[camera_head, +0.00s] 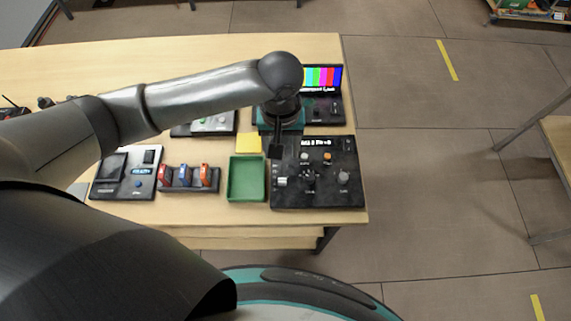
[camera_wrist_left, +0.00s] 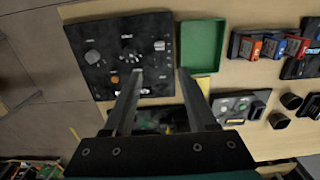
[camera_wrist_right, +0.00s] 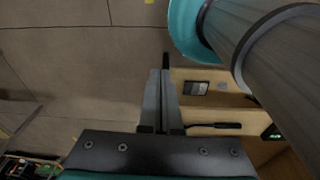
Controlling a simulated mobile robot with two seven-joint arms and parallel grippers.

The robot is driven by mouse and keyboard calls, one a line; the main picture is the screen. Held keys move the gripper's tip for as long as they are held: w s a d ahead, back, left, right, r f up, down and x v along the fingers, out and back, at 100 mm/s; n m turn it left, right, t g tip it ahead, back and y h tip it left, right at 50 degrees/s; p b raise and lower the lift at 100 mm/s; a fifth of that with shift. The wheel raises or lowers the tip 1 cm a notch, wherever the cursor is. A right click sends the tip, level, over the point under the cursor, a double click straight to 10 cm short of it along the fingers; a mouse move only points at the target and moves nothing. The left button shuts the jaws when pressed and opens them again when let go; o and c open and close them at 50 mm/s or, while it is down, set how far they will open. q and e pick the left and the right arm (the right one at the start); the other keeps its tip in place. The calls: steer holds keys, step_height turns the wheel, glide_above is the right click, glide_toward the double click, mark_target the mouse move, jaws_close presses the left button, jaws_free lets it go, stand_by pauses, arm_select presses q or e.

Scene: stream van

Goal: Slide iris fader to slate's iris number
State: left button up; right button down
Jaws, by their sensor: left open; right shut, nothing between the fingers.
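The black control panel (camera_head: 318,198) lies at the table's right front. It has knobs, small buttons and a lit display (camera_head: 316,143) whose text is too small to read surely. A white fader cap (camera_head: 282,182) sits near its left edge; it also shows in the left wrist view (camera_wrist_left: 159,46). My left gripper (camera_head: 275,152) is above the panel's back left corner, fingers pointing down. In the left wrist view it (camera_wrist_left: 160,72) is open and empty, with the cap beyond the fingertips, apparently apart from them. My right gripper (camera_wrist_right: 163,75) is shut and empty, away from the panel.
A green tray (camera_head: 246,198) stands left of the panel, with a yellow note (camera_head: 248,143) behind it. A colour-bar screen (camera_head: 322,78) is at the back, partly behind my left arm. Red, blue and orange switches (camera_head: 188,176) and another console (camera_head: 125,174) are further left.

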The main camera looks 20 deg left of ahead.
arm_select(q)
glide_toward(282, 180)
step_height(282, 180, down, 8)
steer(key=shift+r+b, duration=0.1)
steer(key=shift+b, duration=0.7)
steer(key=shift+f, duration=0.6)
arm_select(e)
steer(key=s+f, duration=0.2)
steer(key=shift+s+a, duration=0.1)
steer(key=shift+s, duration=0.3)
steer(key=shift+s+g, duration=0.1)
steer(key=shift+g, duration=0.2)
arm_select(q)
jaws_close()
arm_select(e)
steer(key=shift+s, duration=0.1)
